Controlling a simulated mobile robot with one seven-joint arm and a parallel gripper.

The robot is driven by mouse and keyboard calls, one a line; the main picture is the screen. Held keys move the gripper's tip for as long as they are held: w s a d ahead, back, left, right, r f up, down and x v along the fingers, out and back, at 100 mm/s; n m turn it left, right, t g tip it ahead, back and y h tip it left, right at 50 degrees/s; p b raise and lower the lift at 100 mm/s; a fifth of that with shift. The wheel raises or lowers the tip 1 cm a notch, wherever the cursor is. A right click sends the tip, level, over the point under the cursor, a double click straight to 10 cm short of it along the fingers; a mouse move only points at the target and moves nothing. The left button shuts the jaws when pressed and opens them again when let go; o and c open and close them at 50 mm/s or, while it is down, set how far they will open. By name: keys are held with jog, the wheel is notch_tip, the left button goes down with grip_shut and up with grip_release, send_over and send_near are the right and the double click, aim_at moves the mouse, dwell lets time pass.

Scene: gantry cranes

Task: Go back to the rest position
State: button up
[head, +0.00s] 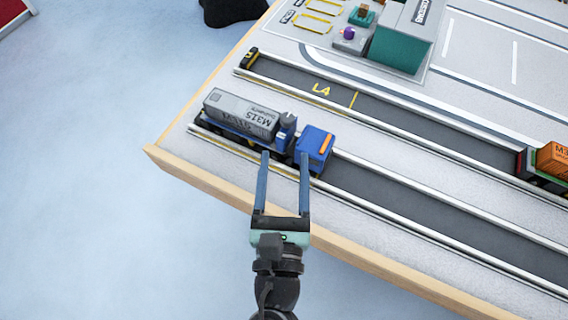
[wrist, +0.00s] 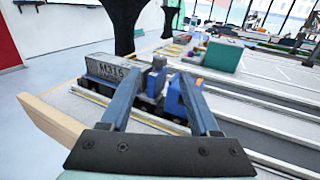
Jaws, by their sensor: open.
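My gripper (head: 285,166) is open, its two blue fingers pointing at the near edge of the table beside a toy truck. In the head view the fingertips overlap the blue cab (head: 314,148); I cannot tell whether they touch it. Nothing shows between the fingers except part of the truck behind. The truck carries a grey container (head: 241,115) marked M315 and stands in the near lane. In the wrist view the gripper (wrist: 160,85) frames the truck, with the grey container (wrist: 108,70) to the left and the blue cab (wrist: 178,97) partly behind the right finger.
The table's wooden edge (head: 210,181) runs below the truck. A truck with an orange container (head: 555,158) stands at the right. A teal building (head: 402,40) and small coloured blocks are farther back. Open floor (head: 80,220) lies to the left.

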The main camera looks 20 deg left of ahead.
dwell(0.3)
jog(key=w+d+r+m+t+h, duration=0.3)
jog(key=d+r+m+h, duration=0.1)
jog(key=r+m, duration=0.65)
jog(key=w+d+r+m+t+h, duration=0.2)
jog(key=w+d+r+m+h, duration=0.15)
jog(key=r+m, duration=0.75)
jog(key=w+d+r+m+t+h, duration=0.2)
jog(key=d+r+m+t+h, duration=0.15)
jog(key=r+m, duration=0.75)
jog(key=s+r+m+t+y+p, duration=0.1)
jog(key=r+m+p, duration=0.3)
jog(key=r, duration=1.2)
jog(key=s+r+m+t+y+p, duration=0.1)
jog(key=s+r+m+y+p, duration=0.2)
jog(key=r+p, duration=1)
notch_tip(320, 180, up, 4)
jog(key=shift+s+a+f+m+y, duration=0.15)
jog(key=shift+s+a+m+y, duration=0.1)
jog(key=shift+s+m+y, duration=0.1)
